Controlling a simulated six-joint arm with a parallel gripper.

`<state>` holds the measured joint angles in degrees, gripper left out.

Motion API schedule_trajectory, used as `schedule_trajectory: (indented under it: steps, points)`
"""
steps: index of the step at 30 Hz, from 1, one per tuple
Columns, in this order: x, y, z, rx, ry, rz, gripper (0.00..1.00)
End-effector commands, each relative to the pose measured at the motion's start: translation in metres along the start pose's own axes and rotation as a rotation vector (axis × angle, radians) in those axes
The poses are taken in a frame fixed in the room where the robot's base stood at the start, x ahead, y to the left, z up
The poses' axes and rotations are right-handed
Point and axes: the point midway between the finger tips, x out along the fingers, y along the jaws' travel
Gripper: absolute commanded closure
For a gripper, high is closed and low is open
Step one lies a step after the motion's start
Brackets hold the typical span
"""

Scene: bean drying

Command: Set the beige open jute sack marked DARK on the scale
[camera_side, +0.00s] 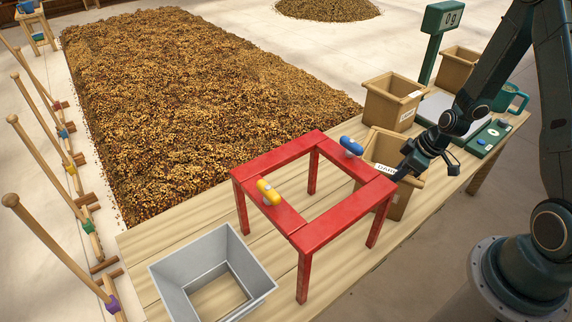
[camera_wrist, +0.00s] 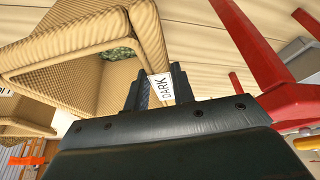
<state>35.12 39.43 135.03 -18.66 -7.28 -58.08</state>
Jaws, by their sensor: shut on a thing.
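The beige open jute sack marked DARK (camera_side: 407,187) stands upright at the table's front side, partly hidden behind the red frame; I cannot tell whether its base touches the wood. My gripper (camera_side: 398,174) is shut on the sack's rim beside the label. In the wrist view, the fingers (camera_wrist: 157,88) pinch the wall next to the DARK label (camera_wrist: 161,87), with the sack's open inside (camera_wrist: 118,82) beyond. The scale has a pale plate (camera_side: 434,107) and a green post with a display (camera_side: 443,18) reading 0 g; the plate is partly hidden by my arm.
A red open frame (camera_side: 333,230) stands close to the sack, carrying a yellow and a blue object. Two other sacks (camera_side: 388,103) (camera_side: 458,68) stand near the scale. A grey bin (camera_side: 212,270) is at front left.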

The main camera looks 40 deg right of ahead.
Motion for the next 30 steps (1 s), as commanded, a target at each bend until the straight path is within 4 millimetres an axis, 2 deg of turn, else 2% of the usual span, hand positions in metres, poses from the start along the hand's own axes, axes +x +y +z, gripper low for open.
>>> schedule_trajectory:
  steps: [4,5,7,8,20,30]
  points:
    - [0.001,0.001,-0.001,-0.002,0.004,0.004,1.00]
    - [0.001,0.000,0.000,0.000,0.000,0.000,0.69]
    - [0.001,0.000,0.000,0.000,0.000,0.000,0.56]
    - [0.001,0.000,0.000,0.000,0.000,0.000,0.53]
    - [-0.001,0.000,0.000,0.000,0.000,0.000,0.53]
    - [-0.022,0.001,0.000,0.001,0.001,0.001,0.53]
